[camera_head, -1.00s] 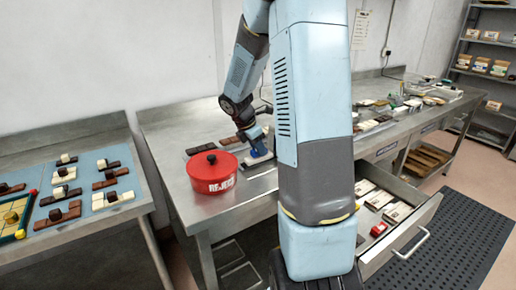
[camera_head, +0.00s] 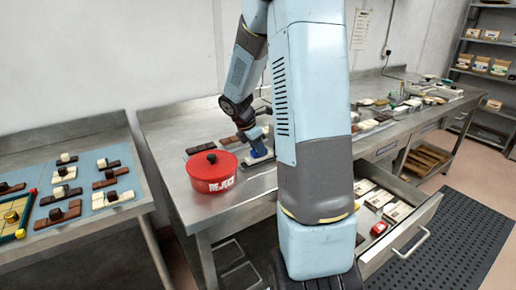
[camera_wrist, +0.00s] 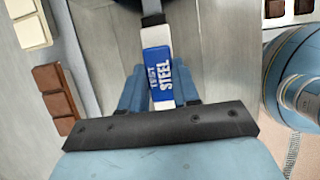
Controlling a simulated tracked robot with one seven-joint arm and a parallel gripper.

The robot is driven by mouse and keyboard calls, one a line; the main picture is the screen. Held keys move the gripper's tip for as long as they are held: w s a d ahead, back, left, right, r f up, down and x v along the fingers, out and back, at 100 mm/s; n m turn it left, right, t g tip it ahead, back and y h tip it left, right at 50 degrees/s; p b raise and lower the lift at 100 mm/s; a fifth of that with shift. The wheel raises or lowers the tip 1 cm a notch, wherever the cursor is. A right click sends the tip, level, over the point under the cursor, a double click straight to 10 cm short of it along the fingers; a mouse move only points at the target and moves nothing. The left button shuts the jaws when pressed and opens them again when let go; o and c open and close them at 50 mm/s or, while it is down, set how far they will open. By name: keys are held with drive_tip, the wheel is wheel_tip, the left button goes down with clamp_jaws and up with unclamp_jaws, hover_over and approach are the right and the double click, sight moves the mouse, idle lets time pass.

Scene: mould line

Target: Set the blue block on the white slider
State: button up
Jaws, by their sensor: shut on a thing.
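My gripper (camera_wrist: 158,84) is shut on a blue block (camera_wrist: 158,70) lettered "TEST STEEL", with a finger on each side of it. White parts show directly above and below the blue face in the wrist view; I cannot tell whether they belong to the block or to the white slider. In the head view my gripper (camera_head: 258,151) is low over the bench, just right of the red pot, with blue at its tip. A thin pale edge shows under it. Whether the block touches what is below is hidden.
A red lidded pot marked "REJECT" (camera_head: 212,181) stands close to the left of my gripper. Brown chocolate bars (camera_head: 201,148) lie behind it. A brown bar (camera_wrist: 56,92) and a cream bar (camera_wrist: 29,22) are left in the wrist view. An open drawer (camera_head: 408,228) juts out right.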

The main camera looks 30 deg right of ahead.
drive_tip(key=o, duration=1.1)
drive_tip(key=shift+r, duration=0.1)
drive_tip(key=v, duration=1.3)
drive_tip(key=shift+a+r, duration=0.2)
drive_tip(key=s+a+r+m+t+y, duration=0.1)
drive_tip(key=s+a+r+m, duration=0.1)
drive_tip(key=s+a+m, duration=0.2)
drive_tip(key=s+a+r+m+t+y, duration=0.2)
drive_tip(key=s+m, duration=0.6)
drive_tip(key=s, duration=0.5)
drive_tip(key=s+a+r+m+t+y, duration=0.1)
drive_tip(key=s+a+r+m+t, duration=0.1)
drive_tip(key=s+a+m, duration=0.4)
drive_tip(key=shift+s+a+r, duration=0.35)
drive_tip(key=shift+s+r, duration=0.45)
drive_tip(key=shift+s, duration=0.4)
